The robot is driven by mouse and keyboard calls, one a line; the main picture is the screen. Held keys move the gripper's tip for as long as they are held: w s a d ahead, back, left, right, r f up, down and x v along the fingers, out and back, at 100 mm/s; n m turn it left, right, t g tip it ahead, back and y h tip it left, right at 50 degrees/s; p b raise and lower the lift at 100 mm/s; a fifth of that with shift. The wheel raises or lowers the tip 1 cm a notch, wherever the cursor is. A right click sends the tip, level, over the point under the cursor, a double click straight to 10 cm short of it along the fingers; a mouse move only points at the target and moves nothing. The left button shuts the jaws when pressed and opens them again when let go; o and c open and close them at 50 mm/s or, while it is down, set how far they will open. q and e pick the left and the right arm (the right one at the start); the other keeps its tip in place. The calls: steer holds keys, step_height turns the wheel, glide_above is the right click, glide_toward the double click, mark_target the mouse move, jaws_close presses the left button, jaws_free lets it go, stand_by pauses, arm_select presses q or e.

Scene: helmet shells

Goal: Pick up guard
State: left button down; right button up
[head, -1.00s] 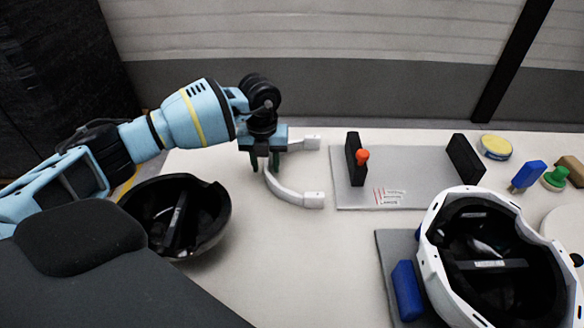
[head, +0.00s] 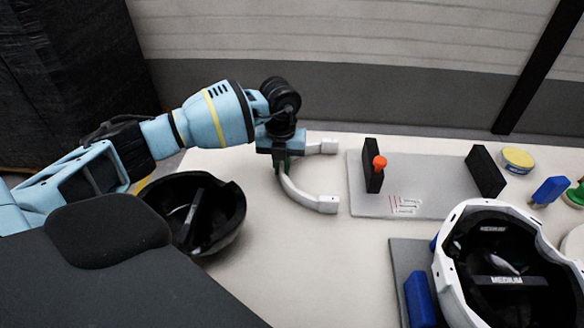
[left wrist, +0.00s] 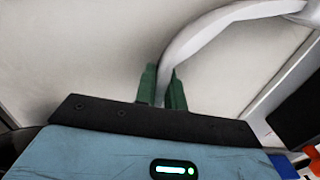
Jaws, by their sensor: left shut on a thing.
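The guard (head: 303,192) is a white curved bar, shaped like a C, with blocky ends pointing right. It is at the left of the grey fixture plate in the head view. My left gripper (head: 282,167) is shut on the guard at its curved middle, from above. In the left wrist view the green fingers (left wrist: 165,88) close on either side of the white guard (left wrist: 205,33). I cannot tell whether the guard touches the table. My right gripper is not in view.
A black helmet shell (head: 225,222) lies left, near my left arm. A grey plate (head: 425,195) with two black uprights and an orange knob (head: 380,162) is right of the guard. A white helmet shell (head: 452,262) and a blue block (head: 420,300) are front right. The table's centre front is clear.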

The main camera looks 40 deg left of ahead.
arm_select(q)
step_height(320, 180, up, 10)
steer(key=shift+f, duration=0.1)
stand_by(0.4)
